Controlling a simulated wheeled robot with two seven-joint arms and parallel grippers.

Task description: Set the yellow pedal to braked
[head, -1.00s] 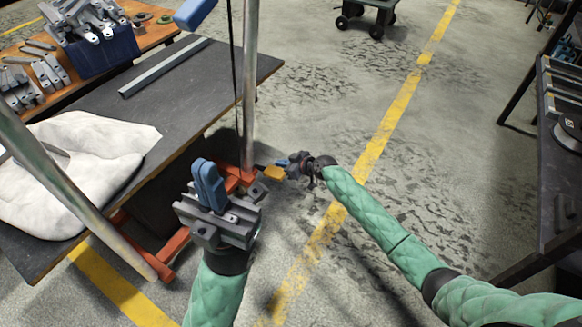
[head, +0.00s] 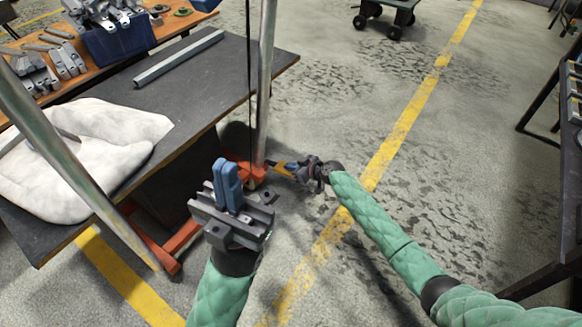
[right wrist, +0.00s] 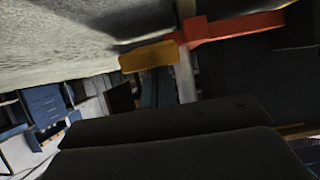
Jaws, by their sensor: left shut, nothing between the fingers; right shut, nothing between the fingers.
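The yellow pedal (head: 289,167) sticks out from the orange base (head: 246,172) of the metal-post frame, low by the floor. It also shows in the right wrist view (right wrist: 148,55), next to an orange leg (right wrist: 235,27). My right gripper (head: 277,167) is shut and empty, right at the pedal and partly covering it in the head view. I cannot tell whether it touches the pedal or exactly how the pedal is tilted. My left gripper (head: 228,184) is shut and empty, with its blue fingers pointing up, left of the pedal and nearer to me.
A dark table (head: 205,85) with a white sack (head: 80,160) and a metal bar (head: 180,57) stands at the left. A metal post (head: 264,90) rises near the pedal. Another dark bench (head: 555,200) is at the far right. The floor between is clear.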

